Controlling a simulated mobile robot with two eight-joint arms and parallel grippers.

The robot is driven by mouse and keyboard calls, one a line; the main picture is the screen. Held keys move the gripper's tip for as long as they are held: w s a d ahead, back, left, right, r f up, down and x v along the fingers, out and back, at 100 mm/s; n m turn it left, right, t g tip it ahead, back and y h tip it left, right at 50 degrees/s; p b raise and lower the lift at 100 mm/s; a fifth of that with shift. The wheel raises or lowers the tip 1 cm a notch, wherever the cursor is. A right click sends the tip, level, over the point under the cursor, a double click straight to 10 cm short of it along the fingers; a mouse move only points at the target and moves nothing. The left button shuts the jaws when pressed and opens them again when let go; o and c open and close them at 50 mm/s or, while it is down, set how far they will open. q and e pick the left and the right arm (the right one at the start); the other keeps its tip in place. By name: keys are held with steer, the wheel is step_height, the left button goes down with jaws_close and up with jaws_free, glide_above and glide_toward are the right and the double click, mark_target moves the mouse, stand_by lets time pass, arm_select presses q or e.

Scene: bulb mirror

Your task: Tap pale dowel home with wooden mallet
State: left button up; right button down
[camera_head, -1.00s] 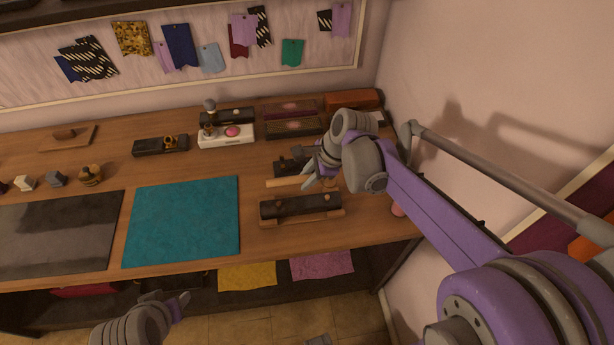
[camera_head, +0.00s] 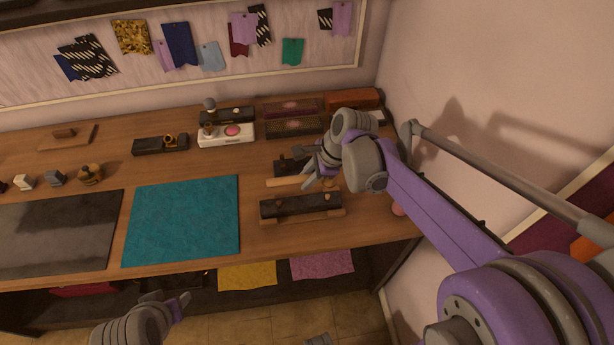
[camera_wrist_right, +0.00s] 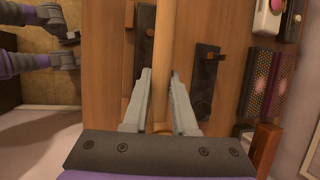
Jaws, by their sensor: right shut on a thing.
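My right gripper (camera_head: 314,177) is over the right part of the bench. In the right wrist view its fingers (camera_wrist_right: 160,82) stand on either side of a long tan wooden rod (camera_wrist_right: 165,45) and are shut on it. I take the rod for the wooden mallet's handle; its head cannot be made out. The rod also shows left of the gripper in the head view (camera_head: 288,182). A dark block on a wooden base (camera_head: 300,206) lies just in front. A tan peg (camera_wrist_right: 128,15) sticks out beside it, possibly the pale dowel. My left gripper (camera_head: 168,302) is open and empty, low in front of the bench.
A second dark block (camera_wrist_right: 205,85) with a small knob lies behind the rod. A white box with a pink button (camera_head: 228,135) and patterned dark boxes (camera_head: 295,127) stand farther back. A teal mat (camera_head: 183,220) lies left with clear surface. The wall is close on the right.

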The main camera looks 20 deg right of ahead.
arm_select(q)
step_height(320, 180, down, 5)
steer(key=s+b, duration=0.1)
steer(key=b, duration=0.4)
arm_select(e)
step_height(320, 180, down, 7)
steer(key=shift+r, duration=0.2)
steer(key=shift+s+r+p, duration=0.15)
steer(key=shift+r+p, duration=0.3)
steer(key=shift+p, duration=0.05)
steer(key=r+p, duration=0.2)
steer(key=r, duration=0.1)
steer(key=r+p, duration=0.1)
steer(key=shift+w+r, duration=0.15)
steer(key=shift+w, duration=0.1)
steer(key=shift+r, duration=0.35)
arm_select(q)
steer(key=r, duration=0.2)
steer(key=w+r, duration=0.1)
steer(key=r, duration=0.1)
arm_select(e)
steer(key=shift+f, duration=0.1)
arm_select(q)
steer(key=shift+s, duration=0.1)
steer(key=shift+r, duration=0.1)
arm_select(e)
steer(key=shift+s, duration=0.1)
